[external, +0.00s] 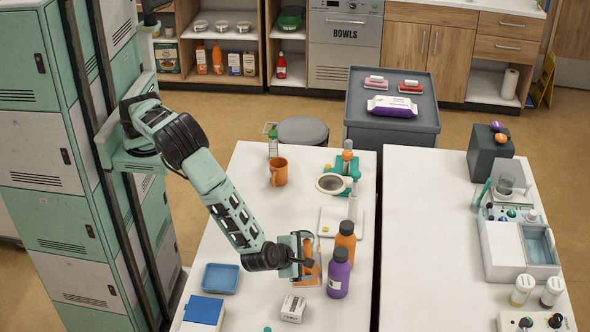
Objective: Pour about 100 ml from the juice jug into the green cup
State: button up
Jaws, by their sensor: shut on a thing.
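My gripper (309,262) is over the near part of the left white table. It is shut on an orange-filled thing (312,274), which looks like the juice jug. The gripper hides much of it, and I cannot tell whether its base touches the table. I cannot clearly make out a green cup. A small teal piece (268,329) shows at the bottom edge of the picture, too cut off to identify.
A purple bottle (339,274) and an orange bottle (345,240) with dark caps stand close right of my gripper. A small white box (293,308) lies in front. A blue tray (221,278) is to the left. An orange mug (279,172) stands farther back.

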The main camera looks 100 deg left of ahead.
aim_at(305, 240)
jog(key=shift+s+a+r+h, duration=0.1)
jog(key=shift+a+r+h, duration=0.15)
jog(key=shift+r, duration=0.2)
jog(key=shift+a+r+h, duration=0.15)
jog(key=shift+r+h, duration=0.2)
jog(key=shift+r, duration=0.1)
jog(key=shift+s+a+r+n+h+b, duration=0.1)
jog(key=shift+a+r+n+h+b, duration=0.4)
jog(key=shift+a+r+h+b, duration=0.45)
jog(key=shift+d, duration=0.2)
jog(key=shift+s+a+r+h+b, duration=0.1)
jog(key=shift+a+r+h+b, duration=0.25)
jog(key=shift+b, duration=0.75)
jog(key=shift+a+r+n+b, duration=0.2)
jog(key=shift+a+n+b, duration=0.05)
jog(key=shift+n+b, duration=0.05)
jog(key=shift+s+a+r+h+b, duration=0.15)
jog(key=shift+a+r+h+b, duration=0.2)
jog(key=shift+a+b, duration=0.2)
jog(key=shift+s+a+r+t+h+b, duration=0.1)
jog(key=shift+a+r+t+h+b, duration=0.2)
jog(key=shift+a+b, duration=0.4)
jog(key=shift+a+r+n+h+b, duration=0.2)
jog(key=shift+r+n+h+b, duration=0.15)
jog(key=shift+b, duration=0.4)
